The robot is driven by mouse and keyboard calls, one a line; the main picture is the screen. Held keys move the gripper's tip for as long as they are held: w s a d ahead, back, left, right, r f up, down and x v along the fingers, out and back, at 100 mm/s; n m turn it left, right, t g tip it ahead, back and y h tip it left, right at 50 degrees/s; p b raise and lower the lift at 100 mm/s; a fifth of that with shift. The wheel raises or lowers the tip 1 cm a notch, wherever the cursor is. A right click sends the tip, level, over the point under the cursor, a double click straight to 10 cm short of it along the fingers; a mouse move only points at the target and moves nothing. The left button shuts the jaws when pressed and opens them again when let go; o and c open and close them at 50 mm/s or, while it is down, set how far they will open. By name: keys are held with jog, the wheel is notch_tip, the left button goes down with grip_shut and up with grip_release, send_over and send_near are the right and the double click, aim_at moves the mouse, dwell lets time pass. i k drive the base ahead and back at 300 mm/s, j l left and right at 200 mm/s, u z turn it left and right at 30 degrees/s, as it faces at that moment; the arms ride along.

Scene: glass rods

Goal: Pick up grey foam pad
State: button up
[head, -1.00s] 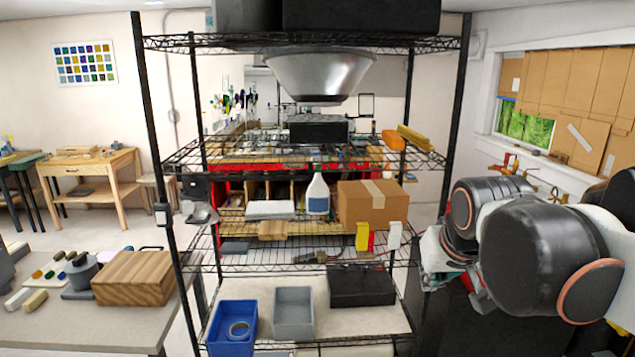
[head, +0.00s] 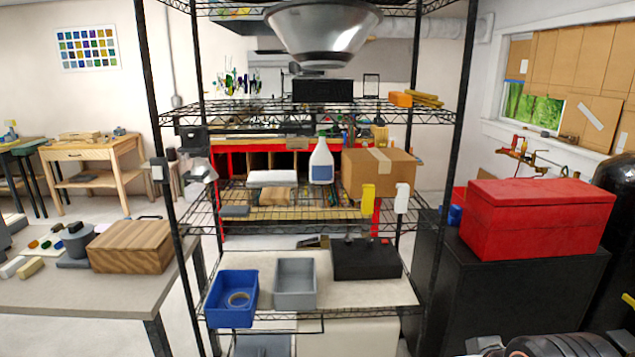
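A small flat dark grey slab (head: 235,211), which looks like the foam pad, lies on a middle wire shelf of the black rack. It sits left of a wooden block and below a white folded stack. Another flat grey surface (head: 262,346) shows partly at the bottom edge, low in the rack; I cannot tell what it is. My gripper is out of view; only dark parts of my arm show at the bottom right.
The black wire rack (head: 155,110) has posts at both sides. Near the slab are a spray bottle (head: 321,162) and a cardboard box (head: 378,172). Below stand a blue bin (head: 232,313), a grey bin (head: 296,292) and a black box (head: 366,262). A red toolbox (head: 538,222) stands right.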

aim_at(226, 212)
jog(key=i, duration=1.15)
jog(key=i+u, duration=0.1)
jog(key=u, duration=0.35)
jog(key=i+u, duration=0.1)
jog(key=u, duration=0.35)
jog(key=l+u, duration=0.15)
jog(key=u, duration=0.3)
jog(key=i, duration=0.05)
